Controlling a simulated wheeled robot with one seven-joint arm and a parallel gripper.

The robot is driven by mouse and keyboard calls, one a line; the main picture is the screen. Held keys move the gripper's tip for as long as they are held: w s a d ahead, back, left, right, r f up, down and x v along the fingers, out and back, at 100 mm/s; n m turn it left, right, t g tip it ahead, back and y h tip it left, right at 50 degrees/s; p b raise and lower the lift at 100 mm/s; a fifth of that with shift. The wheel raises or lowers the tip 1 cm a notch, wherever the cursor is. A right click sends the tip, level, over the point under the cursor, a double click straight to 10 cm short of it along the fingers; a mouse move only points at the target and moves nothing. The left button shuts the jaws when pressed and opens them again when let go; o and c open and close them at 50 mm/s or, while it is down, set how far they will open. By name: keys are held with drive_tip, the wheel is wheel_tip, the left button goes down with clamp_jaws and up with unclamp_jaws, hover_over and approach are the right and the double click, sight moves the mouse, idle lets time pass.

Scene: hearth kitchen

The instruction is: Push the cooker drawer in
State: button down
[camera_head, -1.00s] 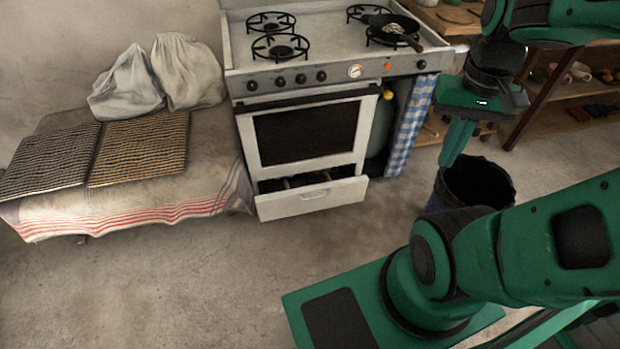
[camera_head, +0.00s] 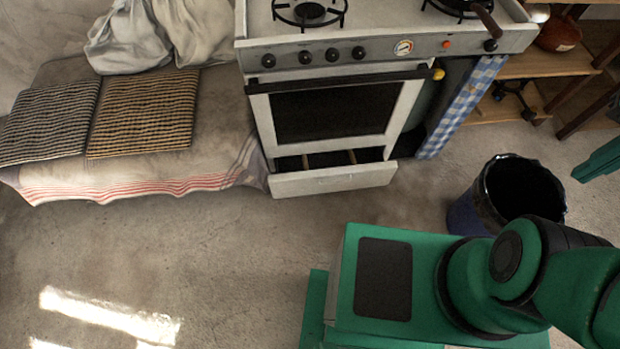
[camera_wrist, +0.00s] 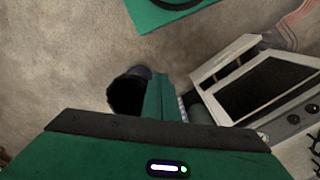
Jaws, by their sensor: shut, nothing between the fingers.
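The white cooker (camera_head: 392,47) stands against the back wall, with its oven door closed. Its low cooker drawer (camera_head: 333,181) is pulled out below the oven door, and the open gap shows dark behind its front panel. The cooker also shows at the right of the wrist view (camera_wrist: 228,100), turned on its side. My gripper (camera_head: 600,160) is only partly seen at the right edge of the head view, well to the right of the drawer and apart from it. In the wrist view my gripper (camera_wrist: 160,97) has its green fingers together, with nothing held.
A dark bucket (camera_head: 478,200) stands on the floor right of the cooker, near my gripper. A blue checked cloth (camera_head: 462,105) hangs beside the cooker. A low cloth-covered bench (camera_head: 222,130) with woven mats is at left. Floor before the drawer is clear.

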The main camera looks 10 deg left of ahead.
drive_tip(key=w+a+f+n+t, duration=0.1)
drive_tip(key=w+a+f+n, duration=0.15)
drive_tip(key=w, duration=0.45)
drive_tip(key=w+a+f+n, duration=0.1)
drive_tip(key=w+f+n, duration=0.25)
drive_tip(key=w, duration=0.45)
drive_tip(key=w+a+f+n+t, duration=0.1)
drive_tip(key=w+a+f+n, duration=0.2)
drive_tip(key=w, duration=0.4)
drive_tip(key=w+a+f+n+t+y, duration=0.1)
drive_tip(key=w+a+f+n, duration=0.2)
drive_tip(key=w+a+f, duration=0.4)
drive_tip(key=w+a+f+n+t, duration=0.1)
drive_tip(key=w+a+f+n, duration=0.25)
drive_tip(key=a+f, duration=0.55)
drive_tip(key=s+a+f+n+y, duration=0.1)
drive_tip(key=a+f+n, duration=0.2)
drive_tip(key=a+f, duration=0.55)
drive_tip(key=s+a+f+n+y, duration=0.1)
drive_tip(key=a+f+n, duration=0.2)
drive_tip(key=a+f, duration=0.55)
drive_tip(key=s+a+f+n+y, duration=0.25)
drive_tip(key=s+f, duration=0.45)
drive_tip(key=f, duration=0.4)
drive_tip(key=s+a+f+n+y, duration=0.1)
drive_tip(key=s+a+f+n, duration=0.15)
drive_tip(key=s+f, duration=0.65)
drive_tip(key=w+a+f, duration=0.6)
drive_tip(key=w+f, duration=0.3)
drive_tip(key=shift+a, duration=0.2)
